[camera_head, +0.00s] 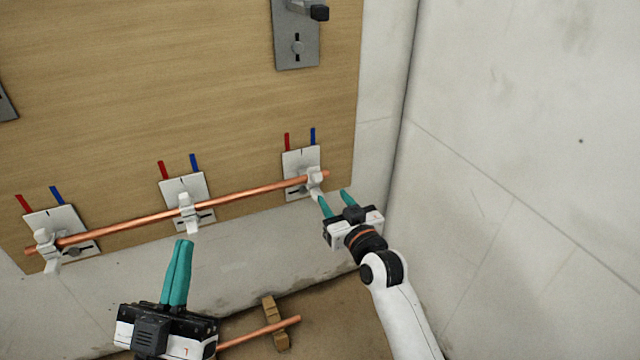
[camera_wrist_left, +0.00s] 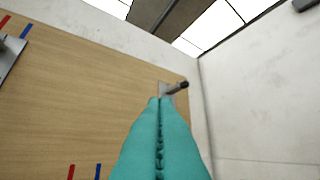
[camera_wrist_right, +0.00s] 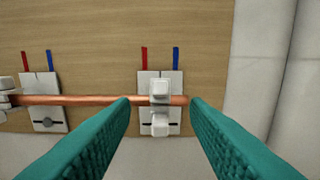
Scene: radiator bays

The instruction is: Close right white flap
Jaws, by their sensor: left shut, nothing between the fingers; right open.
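The copper pipe (camera_head: 240,195) runs across three white holders on the wooden board. The right holder's white clip (camera_head: 314,176) is at the pipe's right end. In the right wrist view, one white block (camera_wrist_right: 160,88) is in front of the pipe and the white flap (camera_wrist_right: 160,126) sticks out below it, apart from that block. My right gripper (camera_head: 333,195) is open and empty, just right of and below this clip; in the right wrist view the clip shows between its fingertips. My left gripper (camera_head: 184,242) is shut and empty, below the middle holder (camera_head: 186,200).
The left holder (camera_head: 45,245) has a similar clip. A grey plate with a dark handle (camera_head: 297,45) is higher on the board. A white wall (camera_head: 530,150) stands close on the right. Another copper pipe (camera_head: 262,331) lies low on a wooden block (camera_head: 270,308).

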